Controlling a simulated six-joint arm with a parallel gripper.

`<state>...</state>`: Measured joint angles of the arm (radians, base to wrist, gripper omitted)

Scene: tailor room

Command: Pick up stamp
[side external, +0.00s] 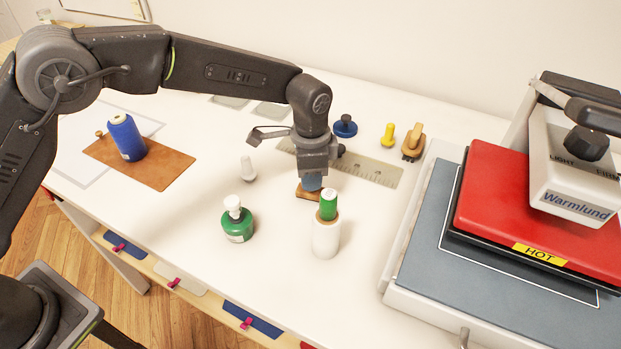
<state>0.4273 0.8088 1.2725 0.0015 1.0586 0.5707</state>
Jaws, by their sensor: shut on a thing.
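My gripper (313,172) points down over the white table in the middle of the side external view. The fingers hide most of the stamp's top. The stamp's base is at or just above the table; I cannot tell whether it touches. The white bottle with a green cap in front partly overlaps the stamp's right side.
Close by stand the green-capped white bottle (326,238), a green jar (238,224) and a small white piece (248,168). A ruler (374,171) lies behind. Blue (345,127), yellow (388,135) and wooden (412,143) pieces stand farther back. A heat press (520,205) fills the right.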

